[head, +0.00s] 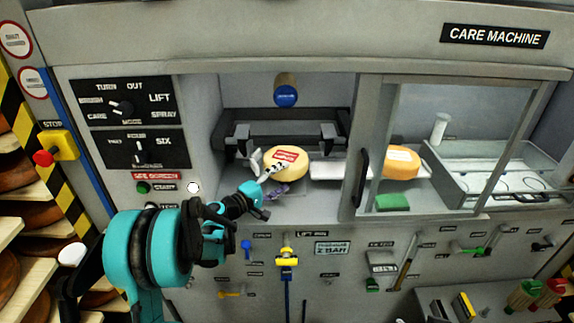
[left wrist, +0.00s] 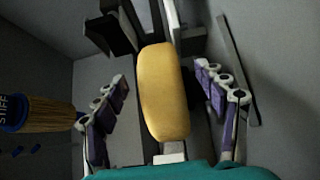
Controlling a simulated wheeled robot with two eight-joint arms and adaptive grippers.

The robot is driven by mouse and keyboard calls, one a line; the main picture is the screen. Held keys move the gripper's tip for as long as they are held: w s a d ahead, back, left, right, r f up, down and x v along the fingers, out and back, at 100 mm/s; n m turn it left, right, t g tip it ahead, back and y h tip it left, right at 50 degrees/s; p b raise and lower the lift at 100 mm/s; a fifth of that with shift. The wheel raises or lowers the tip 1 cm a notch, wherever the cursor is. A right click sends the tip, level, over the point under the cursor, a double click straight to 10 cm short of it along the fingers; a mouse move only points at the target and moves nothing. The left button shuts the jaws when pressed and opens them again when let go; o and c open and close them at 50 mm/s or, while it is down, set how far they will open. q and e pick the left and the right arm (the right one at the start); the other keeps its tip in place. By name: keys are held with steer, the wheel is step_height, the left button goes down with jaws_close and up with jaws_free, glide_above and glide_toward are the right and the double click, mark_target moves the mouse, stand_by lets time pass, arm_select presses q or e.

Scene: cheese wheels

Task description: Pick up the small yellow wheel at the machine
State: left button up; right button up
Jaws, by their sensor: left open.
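The small yellow wheel (head: 287,162) with a red label sits in the left bay of the care machine (head: 495,36). It also shows in the left wrist view (left wrist: 164,92), edge-on and upright in the picture, between the open fingers. My left gripper (head: 268,180) reaches into the bay at the wheel's front left side. In the left wrist view the left gripper (left wrist: 165,95) is open, with a finger on each side of the wheel and a visible gap on both sides. Part of the wheel is hidden behind the gripper in the head view. My right gripper does not show.
A blue-ended brush (head: 286,94) hangs above the wheel; its bristles (left wrist: 55,115) show in the wrist view. Dark brackets (head: 238,133) stand behind the wheel. A second, orange-yellow wheel (head: 400,163) and a green block (head: 393,202) are behind the glass at right.

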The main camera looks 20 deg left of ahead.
mark_target(298, 160)
arm_select(q)
steer(key=x, duration=0.3)
steer(key=shift+w+d+b, duration=0.15)
steer(key=shift+b, duration=0.25)
steer(key=shift+r, duration=0.1)
jaws_close()
